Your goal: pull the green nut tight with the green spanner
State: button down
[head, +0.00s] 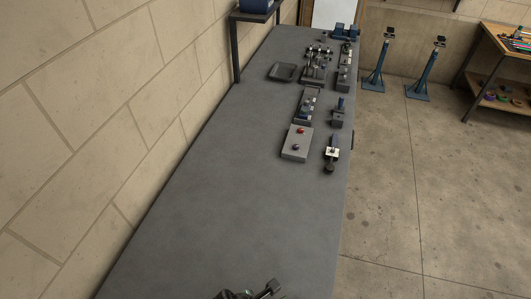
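I cannot make out a green nut or a green spanner in the head view. A dark metal part (268,289) with a rod-like end shows at the bottom edge, mostly cut off, and I cannot tell what it belongs to. Several small fixtures stand on the far half of the long grey bench (220,190). Among them are a grey block (297,143) with a red and a dark knob, and a fixture with a blue upright and a pale plate (332,153). I cannot recognise my gripper in this view.
A dark shallow tray (282,72) lies near the wall. A shelf on a post (236,50) stands at the wall side. Two blue stands (376,66) are on the floor. A wooden table (497,50) with coloured tools is at the far right. The near bench is mostly bare.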

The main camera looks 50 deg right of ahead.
jog(key=shift+f, duration=0.3)
jog(key=c, duration=0.7)
grip_release()
jog(key=shift+o, duration=0.2)
jog(key=shift+r, duration=0.1)
